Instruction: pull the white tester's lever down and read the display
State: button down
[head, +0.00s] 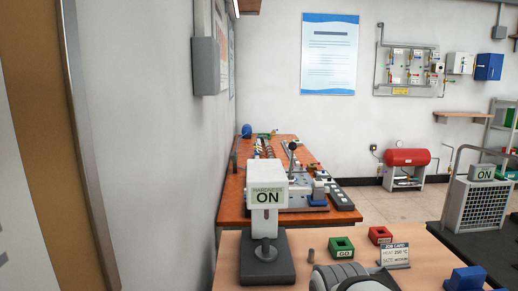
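The white tester (268,187) stands upright on a dark base (267,262) on the near wooden table. A dark rod with a round knob (292,146) rises just right of the tester's head. I cannot tell whether it is the tester's lever or belongs to the bench behind. Grey rounded parts, probably my arm, show at the bottom edge right of the tester. No gripper fingers can be made out.
Right of the tester are a small dark cylinder (311,255), a green "GO" box (342,247), a red box (380,235), a job card (395,256) and a blue block (465,279). A grey unit (480,205) reading "ON" stands further right. A cluttered bench (232,200) lies behind.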

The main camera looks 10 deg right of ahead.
aim_at(292, 147)
jog(key=u, duration=0.5)
jog(key=k, duration=1.7)
jog(key=z, duration=0.6)
jog(key=i, duration=1.7)
jog(key=z, duration=0.05)
